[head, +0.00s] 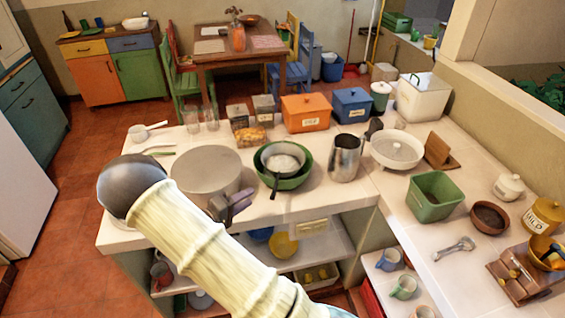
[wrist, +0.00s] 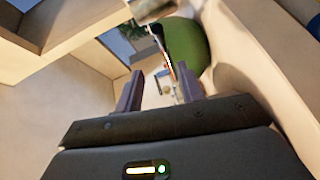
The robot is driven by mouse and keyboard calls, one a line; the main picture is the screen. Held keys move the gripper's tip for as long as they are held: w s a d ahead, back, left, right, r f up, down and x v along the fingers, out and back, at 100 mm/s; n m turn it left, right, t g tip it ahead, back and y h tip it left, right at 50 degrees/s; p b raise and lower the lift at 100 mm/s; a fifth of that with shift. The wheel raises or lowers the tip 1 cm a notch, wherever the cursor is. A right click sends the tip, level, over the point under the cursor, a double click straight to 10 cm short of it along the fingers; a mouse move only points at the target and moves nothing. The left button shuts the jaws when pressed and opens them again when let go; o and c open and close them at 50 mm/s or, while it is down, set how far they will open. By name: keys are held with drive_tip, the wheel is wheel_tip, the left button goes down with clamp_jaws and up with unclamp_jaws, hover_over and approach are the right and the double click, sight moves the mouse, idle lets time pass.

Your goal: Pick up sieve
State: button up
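The sieve (head: 282,158), round with a dark rim, a pale inside and a dark handle, sits in a green bowl (head: 304,177) on the counter. Its handle points toward the front of the counter. My gripper (head: 243,199) is just left of the handle, beside the bowl, and apart from the sieve as far as I can tell. In the wrist view my gripper (wrist: 157,76) has its two fingers spread with nothing clearly between them. The green bowl (wrist: 186,45) shows beyond the right finger, with a thin dark strip, perhaps the handle, near it.
A large round grey lid or pan (head: 205,168) is close behind my gripper. A metal pitcher (head: 345,158) stands right of the bowl, with a white colander-like dish (head: 397,150) beyond. An orange box (head: 306,112) is behind. Bare counter lies in front of the bowl.

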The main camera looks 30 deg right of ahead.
sight(276, 182)
drive_tip(key=r+p+x, duration=0.1)
drive_tip(key=x, duration=0.6)
drive_tip(key=shift+f, duration=0.45)
drive_tip(key=shift+f+p+x, duration=0.15)
drive_tip(key=shift+p+x, duration=0.55)
drive_tip(key=shift+x, duration=0.6)
drive_tip(key=shift+f+p+x, duration=0.1)
drive_tip(key=shift+p+x, duration=0.6)
drive_tip(key=shift+x, duration=0.65)
drive_tip(key=shift+s, duration=0.2)
clamp_jaws()
